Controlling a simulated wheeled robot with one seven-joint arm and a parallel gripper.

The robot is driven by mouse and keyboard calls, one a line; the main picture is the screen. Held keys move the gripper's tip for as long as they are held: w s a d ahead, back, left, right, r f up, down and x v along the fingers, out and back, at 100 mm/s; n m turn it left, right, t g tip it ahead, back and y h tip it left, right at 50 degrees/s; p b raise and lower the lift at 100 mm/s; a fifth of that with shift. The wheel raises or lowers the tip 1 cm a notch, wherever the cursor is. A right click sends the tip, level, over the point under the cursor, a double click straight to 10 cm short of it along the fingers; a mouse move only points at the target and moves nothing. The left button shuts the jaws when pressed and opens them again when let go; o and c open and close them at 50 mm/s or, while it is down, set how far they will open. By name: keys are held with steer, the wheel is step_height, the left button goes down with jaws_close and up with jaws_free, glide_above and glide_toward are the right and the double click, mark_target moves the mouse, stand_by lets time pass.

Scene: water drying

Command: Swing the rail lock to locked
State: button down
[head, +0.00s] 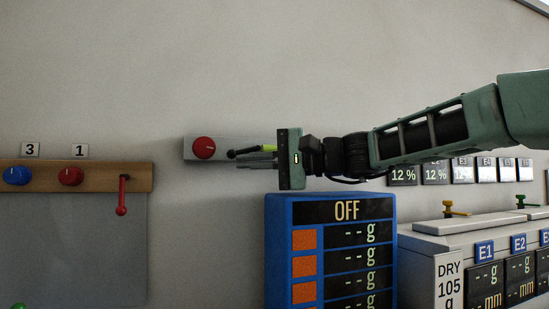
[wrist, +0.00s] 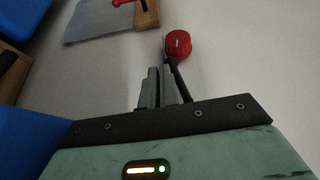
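A grey rail (head: 190,149) on the wall carries a red round knob (head: 204,148), which also shows in the wrist view (wrist: 178,43). A black-tipped lever (head: 232,153) with a yellow-green part (head: 268,148) lies nearly level right of the knob. My gripper (head: 238,163) is just below this lever, its fingers close together with nothing visible between them. In the wrist view the fingers (wrist: 160,70) are beside the dark lever rod (wrist: 180,85); contact is unclear. A red lever (head: 122,195) hangs down on the wooden rail (head: 140,177). I cannot tell which lever is the rail lock.
The wooden rail also holds a blue knob (head: 17,176) and another red knob (head: 70,176) above a grey panel (head: 90,245). A blue display box reading OFF (head: 280,215) stands below my gripper. A pale machine (head: 425,240) is at right. The wall above is bare.

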steer(key=shift+s+a+f, duration=0.1)
steer(key=s+d, duration=0.1)
steer(key=d, duration=1)
steer(key=s+d, duration=0.1)
steer(key=d, duration=0.5)
steer(key=shift+s+d+r, duration=0.2)
steer(key=shift+s+r, duration=0.1)
steer(key=shift+r, duration=0.05)
